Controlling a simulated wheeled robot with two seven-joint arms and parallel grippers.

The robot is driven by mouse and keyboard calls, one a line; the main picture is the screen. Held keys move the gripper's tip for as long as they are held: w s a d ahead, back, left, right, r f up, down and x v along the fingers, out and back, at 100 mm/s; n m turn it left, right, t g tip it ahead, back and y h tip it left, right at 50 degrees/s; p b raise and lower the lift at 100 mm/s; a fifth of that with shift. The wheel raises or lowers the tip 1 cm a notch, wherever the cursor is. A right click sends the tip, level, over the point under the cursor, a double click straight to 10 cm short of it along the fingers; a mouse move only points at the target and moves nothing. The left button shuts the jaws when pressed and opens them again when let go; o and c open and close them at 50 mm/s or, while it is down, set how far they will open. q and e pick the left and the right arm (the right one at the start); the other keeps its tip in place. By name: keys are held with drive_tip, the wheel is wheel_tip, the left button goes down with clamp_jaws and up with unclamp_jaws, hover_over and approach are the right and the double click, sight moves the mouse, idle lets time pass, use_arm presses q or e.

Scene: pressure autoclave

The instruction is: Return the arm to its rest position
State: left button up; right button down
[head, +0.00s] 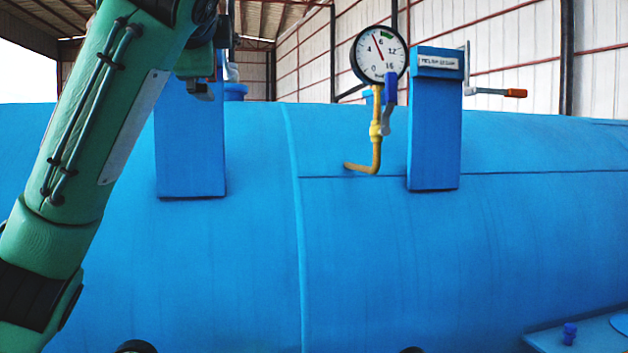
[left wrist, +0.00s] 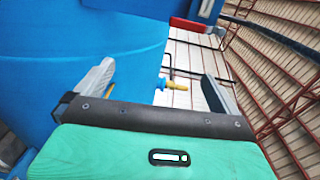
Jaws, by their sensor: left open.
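My left arm rises from the lower left to the top of the head view, in front of the blue autoclave (head: 380,255). In the left wrist view my left gripper (left wrist: 158,82) is open, its two grey fingers wide apart with nothing held between them. A red-handled lever (left wrist: 190,24) shows beyond the fingers, apart from them. A small brass fitting with a blue end (left wrist: 175,85) appears in the gap, farther back. In the head view the gripper's fingers cannot be made out clearly. My right gripper is in neither view.
A pressure gauge (head: 379,54) on a bent yellow pipe (head: 376,130) stands on the vessel beside a blue labelled post (head: 435,125). An orange-tipped lever (head: 515,93) sticks out to the right. Another blue post (head: 190,140) stands partly behind my arm. A blue ledge (head: 560,340) is at lower right.

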use_arm(q)
drive_tip(key=w+d+f+g+h, duration=0.1)
drive_tip(key=w+f, duration=0.3)
drive_tip(key=f, duration=0.5)
drive_tip(key=w+f+g+h, duration=0.1)
drive_tip(key=w+f, duration=0.2)
drive_tip(key=f, duration=0.5)
wheel_tip(320, 180, down, 39)
drive_tip(key=s+n+g+h, duration=0.2)
drive_tip(key=n+g, duration=0.3)
drive_tip(key=s+a+f+n+g, duration=0.1)
drive_tip(key=s+a+f+n, duration=0.1)
drive_tip(key=s+f, duration=0.65)
drive_tip(key=s+a+f+n+g, duration=0.1)
drive_tip(key=s+f+n+g, duration=0.1)
drive_tip(key=s+f, duration=0.65)
drive_tip(key=s+a+f+n+g, duration=0.2)
drive_tip(key=s+f, duration=0.4)
drive_tip(key=s, duration=0.4)
drive_tip(key=s+a+f+n+g, duration=0.1)
drive_tip(key=s+a+f+n, duration=0.2)
drive_tip(key=s+f, duration=0.6)
wheel_tip(320, 180, down, 29)
drive_tip(key=s+g, duration=0.2)
drive_tip(key=s+a+f+g+y, duration=0.1)
drive_tip(key=s+a+f, duration=0.2)
drive_tip(key=s+f, duration=1.6)
drive_tip(key=shift+s+m, duration=0.2)
drive_tip(key=shift+m, duration=0.1)
